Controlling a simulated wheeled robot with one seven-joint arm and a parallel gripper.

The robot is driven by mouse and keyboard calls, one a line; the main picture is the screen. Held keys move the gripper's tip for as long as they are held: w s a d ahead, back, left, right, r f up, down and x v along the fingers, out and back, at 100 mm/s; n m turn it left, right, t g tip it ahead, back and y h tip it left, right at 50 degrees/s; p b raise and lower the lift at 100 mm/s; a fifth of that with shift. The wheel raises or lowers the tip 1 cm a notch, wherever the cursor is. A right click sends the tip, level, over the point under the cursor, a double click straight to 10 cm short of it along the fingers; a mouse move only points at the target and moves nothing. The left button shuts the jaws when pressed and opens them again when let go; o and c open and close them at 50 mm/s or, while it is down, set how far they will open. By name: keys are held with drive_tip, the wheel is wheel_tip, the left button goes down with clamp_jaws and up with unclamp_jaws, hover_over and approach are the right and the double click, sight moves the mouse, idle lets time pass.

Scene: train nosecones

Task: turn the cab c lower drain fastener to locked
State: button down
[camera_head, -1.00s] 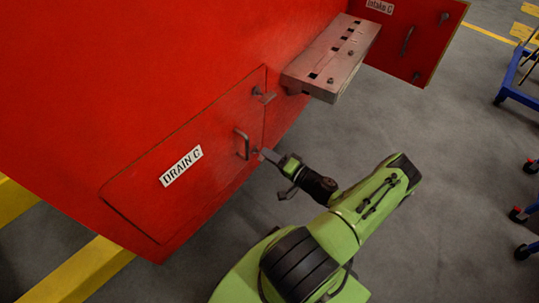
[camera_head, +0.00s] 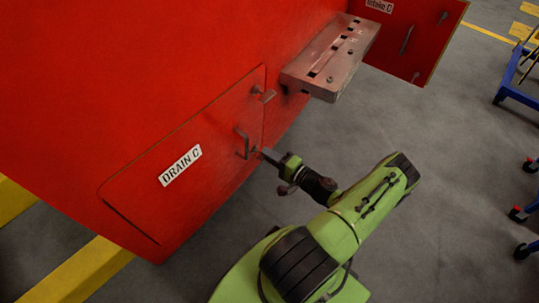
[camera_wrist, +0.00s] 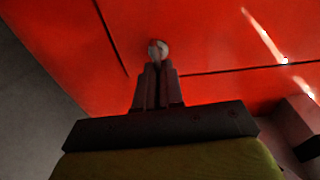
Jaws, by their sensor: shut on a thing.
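The red drain C panel (camera_head: 215,150) is closed on the red cab side, with a white DRAIN C label (camera_head: 181,166). An upper fastener (camera_head: 263,94) sticks out near the panel's top right corner. A grey bar handle (camera_head: 242,144) stands below it. The lower fastener (camera_wrist: 158,48) shows in the wrist view as a small round pale head by the panel seam. My gripper (camera_head: 262,152) points at the panel's lower right edge. In the wrist view its fingers (camera_wrist: 157,68) are shut on the lower fastener, covering part of it.
A metal step box (camera_head: 330,60) juts out above right of the panel. The open intake C panel (camera_head: 415,40) hangs beyond it. A blue trolley (camera_head: 515,97) stands at the far right. Grey floor (camera_head: 440,140) is clear around my arm.

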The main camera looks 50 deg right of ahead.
drive_tip(key=c, duration=1.3)
unclamp_jaws()
drive_tip(key=shift+o, duration=0.2)
drive_tip(key=s+d+p, duration=0.1)
drive_tip(key=s+p, duration=0.1)
drive_tip(key=s, duration=1.3)
drive_tip(key=shift+s+d, duration=0.3)
drive_tip(key=shift+s, duration=0.05)
